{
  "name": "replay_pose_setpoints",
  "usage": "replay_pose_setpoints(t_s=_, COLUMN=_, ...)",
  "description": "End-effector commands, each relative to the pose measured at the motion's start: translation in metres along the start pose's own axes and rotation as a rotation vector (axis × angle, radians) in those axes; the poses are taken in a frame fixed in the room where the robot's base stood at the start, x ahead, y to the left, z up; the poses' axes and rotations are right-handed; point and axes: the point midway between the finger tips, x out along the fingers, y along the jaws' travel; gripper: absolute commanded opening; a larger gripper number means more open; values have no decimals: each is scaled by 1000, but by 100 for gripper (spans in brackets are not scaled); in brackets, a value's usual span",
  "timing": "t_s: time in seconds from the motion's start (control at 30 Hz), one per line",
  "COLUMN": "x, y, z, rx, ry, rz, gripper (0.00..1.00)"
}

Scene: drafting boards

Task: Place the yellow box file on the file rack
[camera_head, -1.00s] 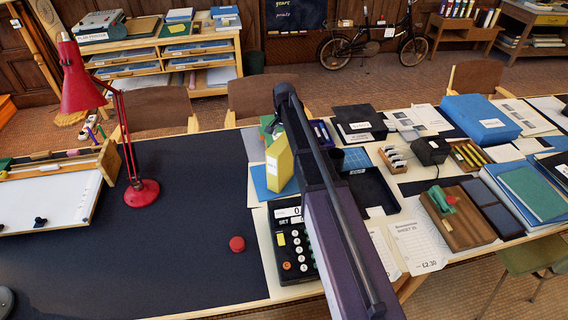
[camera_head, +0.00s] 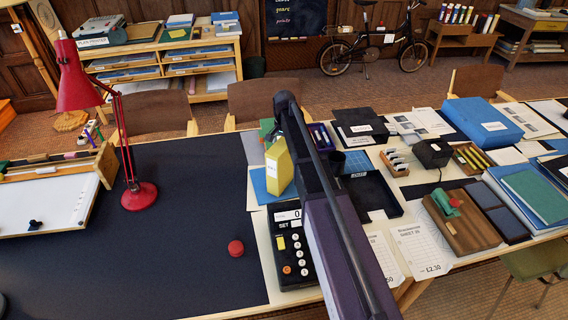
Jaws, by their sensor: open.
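The yellow box file (camera_head: 279,170) stands upright, with a pale label on its side, on a blue sheet in the middle of the desk. My gripper (camera_head: 277,132), at the far end of my dark arm, is over or close to the top of the file. Its fingers are mostly hidden, and I cannot tell whether they touch the file. A green thing (camera_head: 266,127) stands just behind the file. No rack is clearly identifiable; coloured upright files stand on a low wooden unit (camera_head: 462,35) at the back right.
A red lamp (camera_head: 138,195) and a drawing board (camera_head: 45,205) are at left. A black calculator (camera_head: 294,262) lies in front of the file. A black tray (camera_head: 385,212) and a blue box (camera_head: 482,122) are to the right. The dark mat (camera_head: 200,215) is mostly clear.

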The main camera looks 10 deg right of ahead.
Motion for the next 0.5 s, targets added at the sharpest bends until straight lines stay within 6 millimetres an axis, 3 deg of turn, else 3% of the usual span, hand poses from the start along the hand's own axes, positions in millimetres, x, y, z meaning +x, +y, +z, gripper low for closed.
replay_pose_setpoints(t_s=0.07, x=0, y=0, z=0, rx=0, ry=0, rz=0, gripper=100)
replay_pose_setpoints(t_s=0.3, x=0, y=0, z=0, rx=0, ry=0, rz=0, gripper=32)
replay_pose_setpoints(t_s=0.37, x=0, y=0, z=0, rx=0, ry=0, rz=0, gripper=17)
replay_pose_setpoints(t_s=0.5, x=0, y=0, z=0, rx=0, ry=0, rz=0, gripper=17)
